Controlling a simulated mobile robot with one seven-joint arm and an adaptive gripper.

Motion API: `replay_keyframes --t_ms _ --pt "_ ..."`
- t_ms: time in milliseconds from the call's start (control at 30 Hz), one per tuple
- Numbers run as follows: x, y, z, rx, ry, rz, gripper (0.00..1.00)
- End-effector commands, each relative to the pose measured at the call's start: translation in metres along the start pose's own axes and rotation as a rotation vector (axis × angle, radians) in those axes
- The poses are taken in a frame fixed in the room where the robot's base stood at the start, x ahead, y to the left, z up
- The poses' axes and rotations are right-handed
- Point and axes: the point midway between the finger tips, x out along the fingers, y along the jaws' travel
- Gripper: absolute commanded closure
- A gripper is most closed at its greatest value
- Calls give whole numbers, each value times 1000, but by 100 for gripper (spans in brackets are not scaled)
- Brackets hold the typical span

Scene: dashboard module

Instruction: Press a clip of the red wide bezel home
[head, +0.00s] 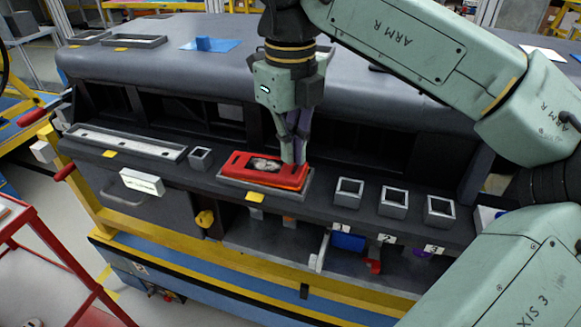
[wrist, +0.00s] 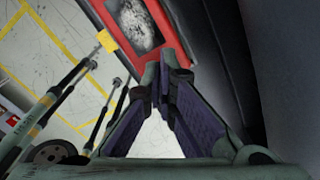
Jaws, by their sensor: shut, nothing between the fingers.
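The red wide bezel (head: 240,166) lies in a grey frame on the ledge of the dashboard module, with a mottled grey-white patch in its middle. It also shows at the top of the wrist view (wrist: 106,38). My gripper (head: 295,160) points down at the bezel's right end, its fingers together and empty. In the wrist view my gripper (wrist: 167,58) has its fingertips meeting at or just over the bezel's near edge. I cannot tell whether they touch it. The clips are hidden or too small to make out.
Several square sockets (head: 393,202) with number labels stand right of the bezel. A small socket (head: 200,158) and a long frame (head: 125,143) stand to its left. The dashboard's padded top (head: 180,65) rises behind. A red cart (head: 60,262) stands at the lower left.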

Motion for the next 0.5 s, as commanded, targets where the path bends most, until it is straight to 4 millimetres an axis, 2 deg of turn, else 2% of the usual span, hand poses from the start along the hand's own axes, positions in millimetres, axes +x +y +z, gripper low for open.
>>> replay_keyframes --t_ms 500 --pt "8 0 0 0 0 0 100"
